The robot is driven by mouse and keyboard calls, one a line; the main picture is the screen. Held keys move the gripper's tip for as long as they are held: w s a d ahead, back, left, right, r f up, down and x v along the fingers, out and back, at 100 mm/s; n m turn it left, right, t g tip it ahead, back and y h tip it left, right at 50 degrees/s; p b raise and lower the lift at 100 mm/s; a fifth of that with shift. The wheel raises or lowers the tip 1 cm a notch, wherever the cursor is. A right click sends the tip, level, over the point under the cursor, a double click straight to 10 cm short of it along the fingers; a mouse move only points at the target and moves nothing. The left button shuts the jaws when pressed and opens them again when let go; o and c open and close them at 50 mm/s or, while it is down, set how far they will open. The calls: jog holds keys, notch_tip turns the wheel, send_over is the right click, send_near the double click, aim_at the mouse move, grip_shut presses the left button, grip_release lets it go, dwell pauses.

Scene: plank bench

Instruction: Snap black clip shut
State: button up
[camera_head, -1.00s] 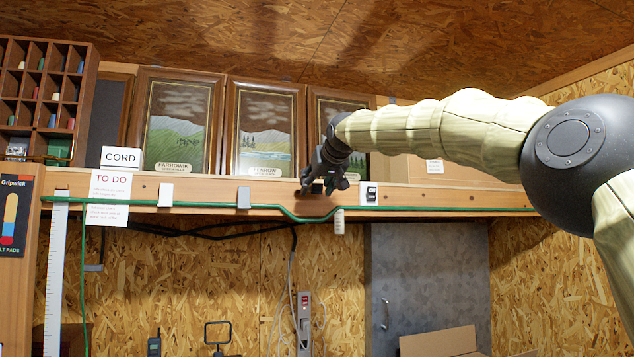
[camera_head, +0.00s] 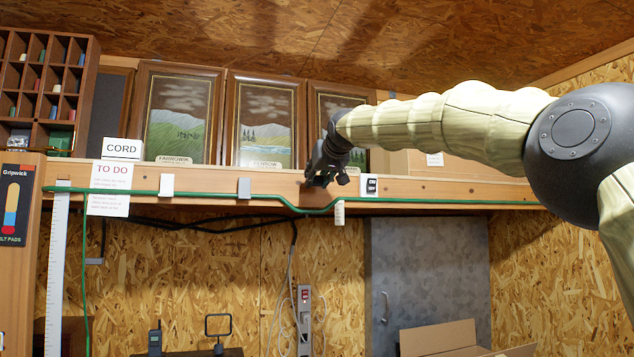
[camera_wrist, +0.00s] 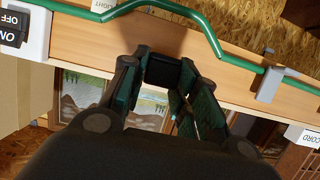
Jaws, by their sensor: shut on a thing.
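My gripper (camera_head: 325,180) is at the front edge of the wooden shelf, shut on the black clip. In the wrist view, my gripper (camera_wrist: 158,66) has its fingers on either side of the black clip (camera_wrist: 164,73), a dark block against the shelf edge. Much of the clip is hidden by the fingers, and I cannot tell whether it is snapped. The green cord (camera_head: 290,206) sags just below the gripper in the head view. It bows away from the shelf edge in the wrist view (camera_wrist: 208,30), apart from the dark block.
A grey clip (camera_head: 244,188) and a white clip (camera_head: 167,185) hold the cord along the shelf edge (camera_head: 270,190). A white switch (camera_head: 369,186) sits right of the gripper, and a small tag (camera_head: 339,213) hangs nearby. Framed pictures (camera_head: 265,125) stand behind on the shelf.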

jog(key=shift+f+t+y+b, duration=0.3)
jog(key=shift+f+t+b, duration=0.75)
jog(key=shift+b, duration=1.95)
jog(key=f+t+b, duration=0.1)
jog(key=t+b, duration=0.1)
jog(key=b, duration=0.3)
jog(key=shift+w+f+y+b, duration=0.15)
jog(key=shift+w+y+b, duration=0.05)
jog(key=shift+y+b, duration=0.2)
jog(key=t+b, duration=0.2)
jog(key=b, duration=0.1)
jog(key=w+f+t+y+b, duration=0.1)
jog(key=t+b, duration=0.1)
jog(key=w+f+t+y+b, duration=0.1)
jog(key=t+b, duration=0.1)
jog(key=b, duration=0.1)
jog(key=shift+a+f+b, duration=0.25)
jog(key=shift+a+b, duration=0.1)
jog(key=shift+a, duration=0.05)
jog(key=shift+w+a+f+t+y+b, duration=0.15)
jog(key=shift+w+t+y+b, duration=0.2)
jog(key=shift+t, duration=0.8)
jog(key=shift+w, duration=0.1)
jog(key=o, duration=1)
